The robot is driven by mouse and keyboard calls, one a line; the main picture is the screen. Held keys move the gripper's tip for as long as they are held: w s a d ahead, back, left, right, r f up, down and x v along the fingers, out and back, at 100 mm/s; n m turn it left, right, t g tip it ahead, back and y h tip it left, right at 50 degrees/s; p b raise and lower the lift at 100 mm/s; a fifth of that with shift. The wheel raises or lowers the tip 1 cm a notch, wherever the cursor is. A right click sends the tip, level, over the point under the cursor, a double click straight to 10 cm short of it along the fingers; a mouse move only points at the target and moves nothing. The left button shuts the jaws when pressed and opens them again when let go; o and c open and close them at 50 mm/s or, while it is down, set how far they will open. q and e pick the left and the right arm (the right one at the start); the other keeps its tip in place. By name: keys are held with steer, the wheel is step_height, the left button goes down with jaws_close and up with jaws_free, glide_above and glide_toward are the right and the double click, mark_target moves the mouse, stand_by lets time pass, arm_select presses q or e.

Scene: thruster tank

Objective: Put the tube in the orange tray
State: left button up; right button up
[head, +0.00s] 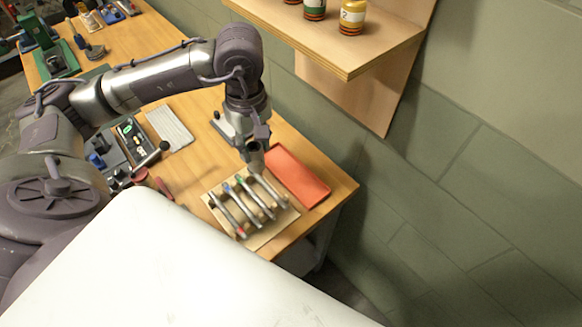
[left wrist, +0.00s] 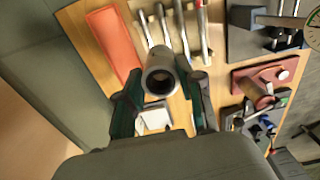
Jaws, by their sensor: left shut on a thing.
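My left gripper (head: 252,146) is above the far part of the workbench, between the orange tray (head: 298,178) and a grey flat-based item. In the left wrist view its two fingers (left wrist: 161,98) are closed on a grey tube (left wrist: 160,72). The tube's round dark open end faces the camera; its far end is hidden. In the head view the tube is small and hard to separate from the gripper. The orange tray is an empty shallow rectangle, also in the left wrist view (left wrist: 113,42), apart from the tube. My right gripper is not in view.
A wooden rack (head: 252,240) with several pen-like tools lies beside the tray. A shelf (head: 340,55) with several jars juts from the wall above. A grey plate (head: 170,130) and a dark device lie farther left on the bench.

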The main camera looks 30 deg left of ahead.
mark_target(256, 159)
arm_select(q)
step_height(256, 159, down, 4)
steer(key=b, duration=0.4)
steer(key=shift+f, duration=0.2)
steer(key=shift+w+f+b, duration=0.15)
steer(key=shift+f+b, duration=0.4)
steer(key=shift+f, duration=0.15)
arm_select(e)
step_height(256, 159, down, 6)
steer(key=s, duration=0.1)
arm_select(q)
steer(key=w+f+p, duration=0.2)
steer(key=w+f, duration=0.1)
steer(key=w+d+f+p, duration=0.1)
steer(key=w+f+p, duration=0.1)
steer(key=w+f, duration=0.2)
steer(key=w+d+f+p, duration=0.1)
steer(key=w+f+p, duration=0.1)
steer(key=w+f, duration=0.1)
steer(key=shift+w+d+f, duration=0.15)
steer(key=shift+w+f, duration=0.1)
steer(key=shift+w, duration=0.45)
steer(key=shift+f, duration=0.25)
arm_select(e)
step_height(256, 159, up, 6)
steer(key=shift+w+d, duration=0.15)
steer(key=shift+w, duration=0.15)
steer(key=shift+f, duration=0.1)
